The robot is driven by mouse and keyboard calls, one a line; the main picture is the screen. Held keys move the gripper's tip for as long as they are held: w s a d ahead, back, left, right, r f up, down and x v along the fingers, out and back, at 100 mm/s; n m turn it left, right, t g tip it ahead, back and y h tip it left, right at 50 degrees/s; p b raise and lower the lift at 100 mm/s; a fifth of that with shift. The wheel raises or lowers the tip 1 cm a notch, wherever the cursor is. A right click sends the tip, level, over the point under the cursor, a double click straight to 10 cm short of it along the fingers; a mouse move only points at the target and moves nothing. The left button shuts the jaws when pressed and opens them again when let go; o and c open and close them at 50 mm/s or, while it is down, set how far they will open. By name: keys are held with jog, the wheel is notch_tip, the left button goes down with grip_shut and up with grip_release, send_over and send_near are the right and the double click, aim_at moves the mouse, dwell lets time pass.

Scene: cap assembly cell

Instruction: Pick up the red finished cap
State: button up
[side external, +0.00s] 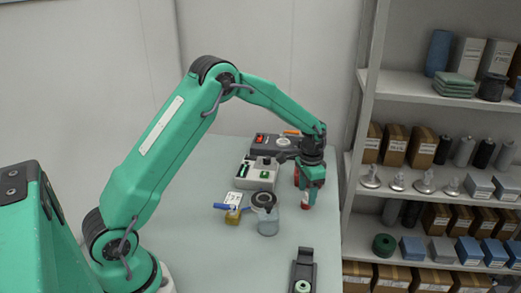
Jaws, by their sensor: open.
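My gripper (308,192) points down over the right part of the table, its jaws open. A small red piece (305,204), which looks like the red cap, shows low at the jaws. I cannot tell whether it lies between the fingers or just behind them. Another bit of red shows at the left edge of my wrist, too small and covered to make out. My gripper and wrist hide part of this area.
A black fixture (303,268) is in front; shelves (400,90) rise at right.

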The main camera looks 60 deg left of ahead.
aim_at(307, 195)
jog(key=shift+f, duration=1.7)
jog(key=c, duration=0.8)
